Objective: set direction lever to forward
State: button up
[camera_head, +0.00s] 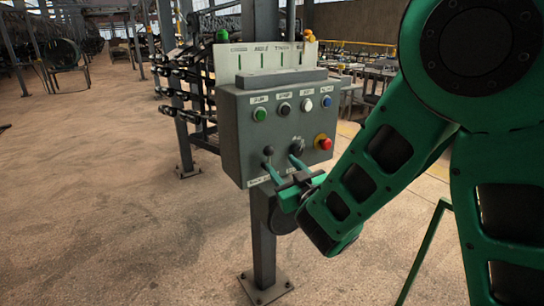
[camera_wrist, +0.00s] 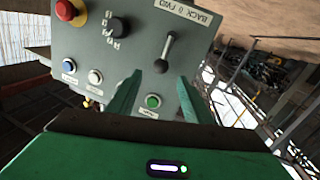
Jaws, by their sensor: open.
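The direction lever is a short metal stem with a dark ball knob on the front of a grey control box. In the head view the lever (camera_head: 268,151) is at the box's lower left, partly covered by my gripper. In the wrist view the lever (camera_wrist: 165,52) hangs below an upside-down "BACK 0 FWD" label (camera_wrist: 183,12). My gripper (camera_head: 282,168) is open, its green fingers pointing at the box. In the wrist view the knob appears between the fingertips of my gripper (camera_wrist: 159,77). I cannot tell whether they touch it.
The grey control box (camera_head: 232,105) stands on a post. It carries a black rotary knob (camera_wrist: 118,28), a red emergency button (camera_head: 323,142), and green (camera_head: 260,114), black, white and blue buttons. A rack stands behind. Floor at left is clear.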

aim_at(271, 154)
jog(key=x, duration=0.9)
jog(key=shift+s, duration=0.1)
grip_shut()
